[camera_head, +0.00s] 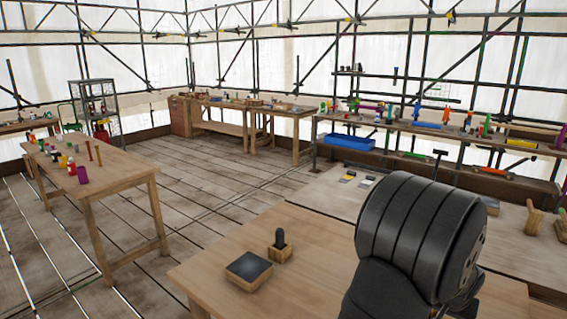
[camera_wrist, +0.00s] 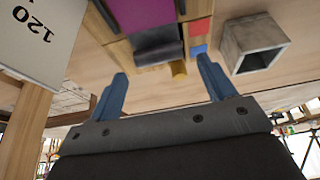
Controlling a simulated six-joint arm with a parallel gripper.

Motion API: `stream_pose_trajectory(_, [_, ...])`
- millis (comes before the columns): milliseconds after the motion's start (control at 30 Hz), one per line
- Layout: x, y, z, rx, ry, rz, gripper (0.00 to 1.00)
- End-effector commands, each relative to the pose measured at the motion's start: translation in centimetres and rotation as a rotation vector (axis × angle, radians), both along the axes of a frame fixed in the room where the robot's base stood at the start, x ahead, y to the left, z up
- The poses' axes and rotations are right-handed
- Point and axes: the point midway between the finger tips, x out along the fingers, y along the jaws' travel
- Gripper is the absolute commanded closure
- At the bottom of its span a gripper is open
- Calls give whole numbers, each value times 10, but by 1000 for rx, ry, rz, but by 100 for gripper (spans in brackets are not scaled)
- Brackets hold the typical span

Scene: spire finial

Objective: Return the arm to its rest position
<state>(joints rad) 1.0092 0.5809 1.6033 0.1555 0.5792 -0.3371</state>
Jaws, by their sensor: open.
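My gripper (camera_wrist: 162,68) shows in the wrist view with its two blue fingers wide apart. Nothing is held between them. Beyond the fingers are a purple block (camera_wrist: 148,12), a dark cylinder (camera_wrist: 158,50) and a small yellow piece (camera_wrist: 179,70); I cannot tell how far off they are. In the head view my dark arm link covers the right front of the near wooden workbench (camera_head: 215,275), and my gripper is hidden there.
The wrist view also shows a hollow grey square tube (camera_wrist: 252,44), red (camera_wrist: 200,27) and blue (camera_wrist: 199,51) pieces, and a white panel marked 120 (camera_wrist: 30,35) close at the left. A side table (camera_head: 120,180) with cups and a tool shelf (camera_head: 440,130) stand farther off. Floor between is clear.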

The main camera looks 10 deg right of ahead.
Motion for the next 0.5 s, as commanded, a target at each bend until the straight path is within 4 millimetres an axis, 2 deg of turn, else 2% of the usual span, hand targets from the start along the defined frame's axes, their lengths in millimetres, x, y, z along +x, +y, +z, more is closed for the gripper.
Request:
stream_pose_trajectory(367, [0, 0, 4, 0, 0, 0, 24])
stream_pose_trajectory(500, [0, 0, 0, 1, 1, 0, 24])
